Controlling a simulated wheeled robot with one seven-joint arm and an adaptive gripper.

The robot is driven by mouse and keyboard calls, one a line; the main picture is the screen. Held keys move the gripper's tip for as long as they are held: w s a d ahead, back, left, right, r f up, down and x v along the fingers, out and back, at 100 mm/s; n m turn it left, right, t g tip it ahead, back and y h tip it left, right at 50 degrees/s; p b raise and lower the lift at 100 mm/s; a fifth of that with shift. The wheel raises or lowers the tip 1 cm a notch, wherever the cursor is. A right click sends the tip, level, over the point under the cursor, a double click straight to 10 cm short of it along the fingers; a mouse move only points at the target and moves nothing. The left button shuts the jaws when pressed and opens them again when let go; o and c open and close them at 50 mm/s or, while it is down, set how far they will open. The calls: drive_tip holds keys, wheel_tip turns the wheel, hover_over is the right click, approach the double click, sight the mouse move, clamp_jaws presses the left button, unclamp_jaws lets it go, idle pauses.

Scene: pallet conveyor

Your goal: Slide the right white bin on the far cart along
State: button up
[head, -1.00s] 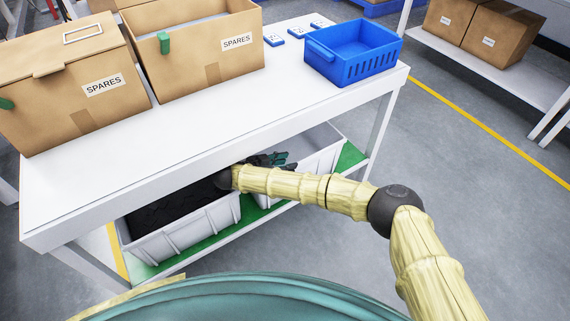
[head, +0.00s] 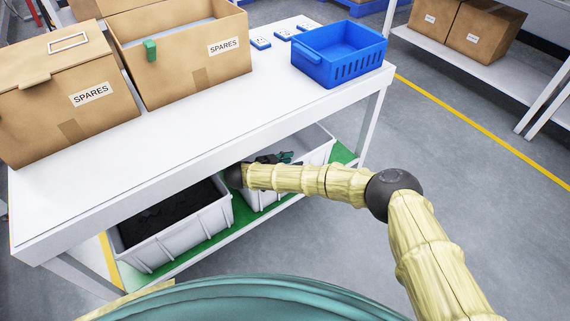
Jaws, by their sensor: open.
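The right white bin (head: 318,150) stands on the green lower shelf (head: 342,153) of the white cart (head: 200,135). Dark and teal items (head: 284,157), perhaps gloves, show at its top. My cream arm crosses in front of it, hiding much of its near side. The arm's dark wrist joint is beside the gap between the right bin and the left white bin (head: 180,238). My gripper is hidden beyond the wrist, under the cart top, so I cannot tell whether it touches a bin. The left bin holds dark material.
On the cart top are two cardboard SPARES boxes (head: 70,105) (head: 185,60), a blue crate (head: 340,70) and small blue-white pieces (head: 282,36). The cart top overhangs the bins. A cart leg (head: 372,125) stands at right. Floor is clear right.

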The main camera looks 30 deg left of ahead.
drive_tip(key=shift+w, duration=0.15)
clamp_jaws()
drive_tip(key=shift+d, duration=0.15)
